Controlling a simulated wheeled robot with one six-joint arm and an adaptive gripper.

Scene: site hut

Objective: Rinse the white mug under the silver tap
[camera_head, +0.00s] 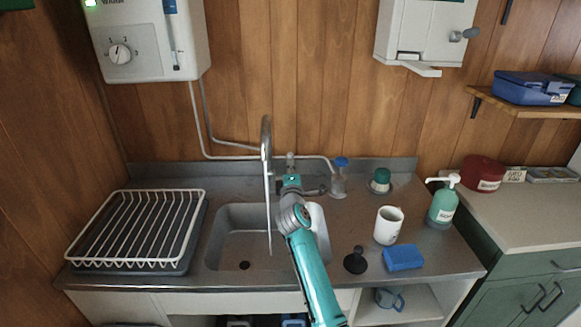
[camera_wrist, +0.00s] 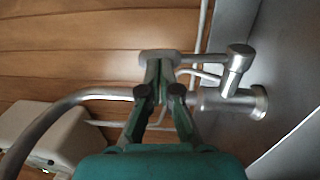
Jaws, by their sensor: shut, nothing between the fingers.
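The white mug (camera_head: 388,226) stands upright on the steel counter, right of the sink and away from my gripper. The silver tap (camera_head: 266,140) rises behind the sink. A thin pale line runs from its spout down into the basin; I cannot tell whether it is water. In the wrist view, the tap's body (camera_wrist: 232,101) and lever are on the right, and its spout curves left. My gripper (camera_wrist: 158,66) is shut and empty, its tips overlapping a silver tap part; I cannot tell if they touch. It also shows in the head view (camera_head: 290,178).
The sink (camera_head: 226,222) lies below my arm. A white dish rack (camera_head: 82,235) stands left. A blue sponge (camera_head: 403,257), a black plunger (camera_head: 355,262) and a green soap bottle (camera_head: 443,205) surround the mug. A clear bottle (camera_head: 338,182) stands behind the sink.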

